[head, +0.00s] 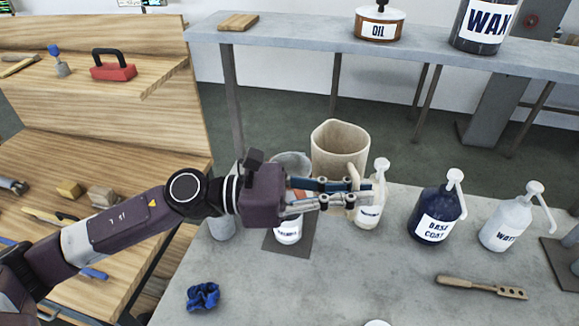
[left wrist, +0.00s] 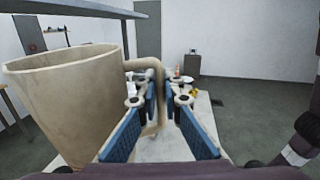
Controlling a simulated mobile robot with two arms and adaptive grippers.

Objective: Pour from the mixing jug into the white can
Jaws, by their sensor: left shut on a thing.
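The mixing jug (head: 340,148) is a beige, wide-mouthed jug with a side handle. It looks about upright, and its lower part is hidden behind my left gripper (head: 365,194) in the head view. The left gripper is shut on the jug's handle. In the left wrist view the jug (left wrist: 62,100) fills the left side, with its handle between the blue finger pads of the gripper (left wrist: 160,92). A white can (head: 288,236) with a label stands left of the jug on a dark mat, mostly hidden by the gripper. My right gripper is not in view.
A pump bottle (head: 369,216), a blue base coat bottle (head: 430,228) and a water bottle (head: 505,226) stand to the right. A slotted paddle (head: 483,288) and a blue cloth (head: 203,296) lie in front.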

